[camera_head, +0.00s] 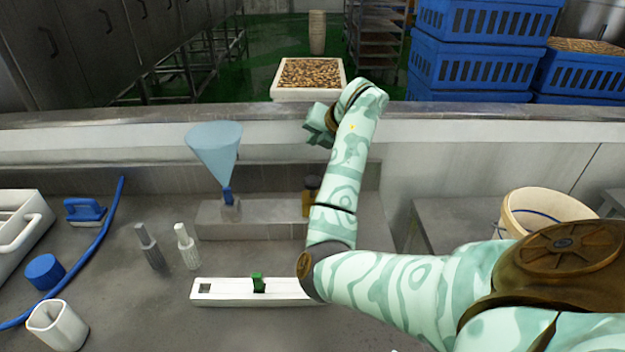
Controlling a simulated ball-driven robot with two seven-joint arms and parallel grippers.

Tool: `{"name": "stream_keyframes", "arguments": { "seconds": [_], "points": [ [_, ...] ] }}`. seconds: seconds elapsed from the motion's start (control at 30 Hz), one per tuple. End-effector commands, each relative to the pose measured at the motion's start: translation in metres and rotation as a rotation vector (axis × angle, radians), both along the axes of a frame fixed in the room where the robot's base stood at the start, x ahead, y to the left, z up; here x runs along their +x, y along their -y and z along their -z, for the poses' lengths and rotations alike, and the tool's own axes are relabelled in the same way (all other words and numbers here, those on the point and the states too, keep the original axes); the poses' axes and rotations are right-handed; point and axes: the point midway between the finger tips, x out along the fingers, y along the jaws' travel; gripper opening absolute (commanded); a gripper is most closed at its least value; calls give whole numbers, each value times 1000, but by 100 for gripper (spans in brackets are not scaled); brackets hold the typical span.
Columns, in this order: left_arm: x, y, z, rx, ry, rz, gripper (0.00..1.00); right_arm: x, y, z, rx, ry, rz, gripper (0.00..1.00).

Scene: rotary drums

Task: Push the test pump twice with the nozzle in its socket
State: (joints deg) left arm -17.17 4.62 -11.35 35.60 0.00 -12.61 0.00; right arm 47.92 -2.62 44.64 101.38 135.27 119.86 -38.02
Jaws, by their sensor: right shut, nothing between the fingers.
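My right gripper (318,126) is shut and empty, raised in front of the counter's back ledge. My right arm reaches up across the middle. A long white block (229,294) lies on the counter, with a square dark hole at its left and a small green piece (258,284) upright on it; its right end is behind my arm. A grey nozzle-like piece (150,247) and a white one (187,247) stand left of it. An amber, dark-topped item (308,198) is partly behind my arm; I cannot tell which thing is the test pump. My left gripper is not in view.
A blue funnel (215,148) stands on a grey step (262,222). At left are a white caddy (20,228), blue brush (85,211), blue hose (105,225), blue cap (45,271) and white cup (58,326). A cream bucket (545,215) stands right.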

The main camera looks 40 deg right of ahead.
Motion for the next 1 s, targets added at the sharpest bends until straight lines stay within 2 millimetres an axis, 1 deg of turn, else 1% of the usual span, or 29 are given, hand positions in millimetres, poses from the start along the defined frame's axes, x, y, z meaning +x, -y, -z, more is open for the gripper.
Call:
{"name": "stream_keyframes", "arguments": {
  "seconds": [0.17,0.5,0.6,0.73,1.0],
  "points": [
    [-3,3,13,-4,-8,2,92,0,0,18,1,-2,0,0],
    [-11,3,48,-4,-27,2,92,0,0,67,0,-4,0,0],
    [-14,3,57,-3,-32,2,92,0,0,79,0,-4,1,0],
    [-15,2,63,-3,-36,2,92,0,0,86,0,-2,1,0],
    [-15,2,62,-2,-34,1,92,0,0,85,0,-1,1,0]
  ]
}}
